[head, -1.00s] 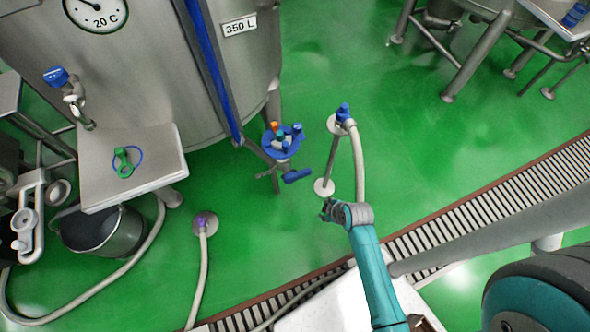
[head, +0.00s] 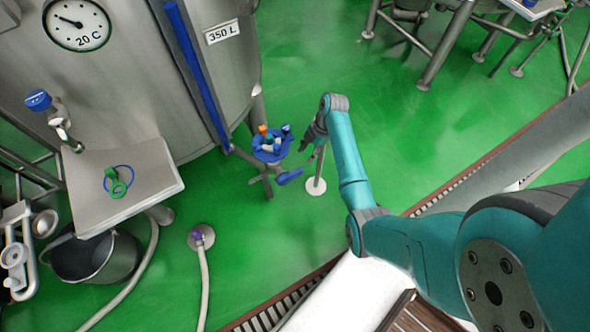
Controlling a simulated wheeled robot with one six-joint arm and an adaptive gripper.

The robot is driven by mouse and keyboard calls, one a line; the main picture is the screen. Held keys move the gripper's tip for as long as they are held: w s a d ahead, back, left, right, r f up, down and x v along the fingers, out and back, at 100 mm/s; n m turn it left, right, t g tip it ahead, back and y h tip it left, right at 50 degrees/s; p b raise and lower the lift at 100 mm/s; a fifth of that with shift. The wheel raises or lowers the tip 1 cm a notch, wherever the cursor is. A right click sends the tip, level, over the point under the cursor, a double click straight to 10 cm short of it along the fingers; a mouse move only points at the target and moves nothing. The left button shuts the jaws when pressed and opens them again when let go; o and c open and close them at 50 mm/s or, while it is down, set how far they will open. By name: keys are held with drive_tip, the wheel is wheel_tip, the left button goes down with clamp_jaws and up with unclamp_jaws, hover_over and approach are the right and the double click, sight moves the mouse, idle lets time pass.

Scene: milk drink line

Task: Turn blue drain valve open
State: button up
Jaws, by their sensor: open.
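Several blue handles show, and I cannot tell for sure which is the drain valve. A blue lever (head: 290,177) sticks out to the right under a small blue dish by the tank's lower edge. A blue-topped tap (head: 38,100) is on the tank's front, at the left. A slim floor stand (head: 317,186) shows its round base and lower post; its top, with the blue-topped fitting, is hidden behind my arm. My gripper (head: 308,148) is open and appears empty, pointing down, just right of the dish and above the lever in the picture.
The blue dish (head: 268,155) holds several small coloured items. The steel tank (head: 130,60) fills the upper left. A steel shelf (head: 150,165) with a green item, a bucket (head: 95,262) and a hose (head: 205,285) are at left.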

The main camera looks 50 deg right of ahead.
sight(297, 171)
drive_tip(key=x, duration=1)
drive_tip(key=shift+f, duration=0.2)
clamp_jaws()
drive_tip(key=shift+a, duration=0.1)
